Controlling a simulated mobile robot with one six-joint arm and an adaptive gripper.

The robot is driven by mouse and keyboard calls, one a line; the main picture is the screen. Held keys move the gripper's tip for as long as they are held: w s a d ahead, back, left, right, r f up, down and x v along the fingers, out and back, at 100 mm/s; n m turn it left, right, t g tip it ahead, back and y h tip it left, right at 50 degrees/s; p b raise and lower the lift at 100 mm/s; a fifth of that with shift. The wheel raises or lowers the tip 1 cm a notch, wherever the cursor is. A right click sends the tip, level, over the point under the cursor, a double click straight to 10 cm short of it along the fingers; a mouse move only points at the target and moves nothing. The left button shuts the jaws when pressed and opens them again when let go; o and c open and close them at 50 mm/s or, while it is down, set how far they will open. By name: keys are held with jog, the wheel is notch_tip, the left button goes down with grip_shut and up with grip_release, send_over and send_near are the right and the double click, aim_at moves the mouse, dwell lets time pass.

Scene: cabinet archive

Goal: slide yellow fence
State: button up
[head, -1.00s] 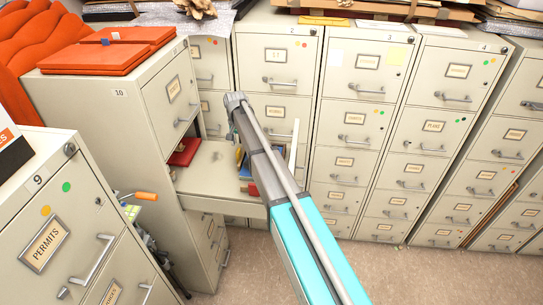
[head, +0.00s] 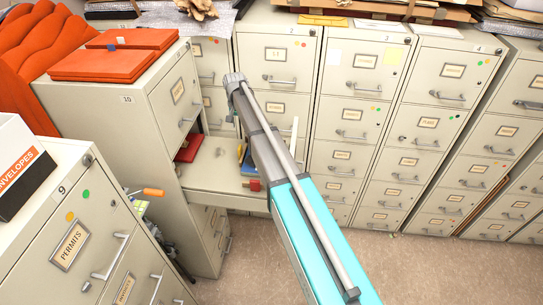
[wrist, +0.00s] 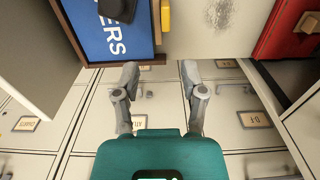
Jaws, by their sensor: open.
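A small yellow piece (wrist: 165,16), which may be the yellow fence, shows at the top edge of the wrist view, only partly in frame. It stands upright beside a blue panel with white letters (wrist: 112,32), in a pulled-out drawer (head: 212,172). In the head view, a bit of yellow (head: 240,152) shows in that drawer just left of my arm. My gripper (wrist: 160,82) is open and empty, its fingers apart below the yellow piece in the wrist picture, not touching it.
A red item (head: 189,148) lies at the drawer's left end; a red box (wrist: 283,28) shows in the wrist view. Cabinet 10 (head: 132,125) stands left of the drawer. Cabinet 9 (head: 75,205) is near on the left. A cabinet row lines the back. Floor is clear front right.

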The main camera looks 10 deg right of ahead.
jog(key=s+d+n, duration=0.1)
jog(key=s+d, duration=0.3)
jog(key=s, duration=0.7)
jog(key=s+d+n, duration=0.1)
jog(key=s+d, duration=0.3)
jog(key=s, duration=0.7)
jog(key=shift+s+d+n+t+b, duration=0.25)
jog(key=shift+s+n+t+b, duration=0.05)
jog(key=shift+s+n, duration=0.1)
jog(key=shift+w, duration=0.15)
jog(key=m, duration=0.3)
send_over(240, 147)
jog(key=shift+a+r, duration=0.15)
jog(key=shift+r, duration=0.1)
jog(key=shift+f, duration=0.2)
notch_tip(240, 147, down, 13)
jog(key=b, duration=1.3)
jog(key=shift+f, duration=0.2)
grip_shut()
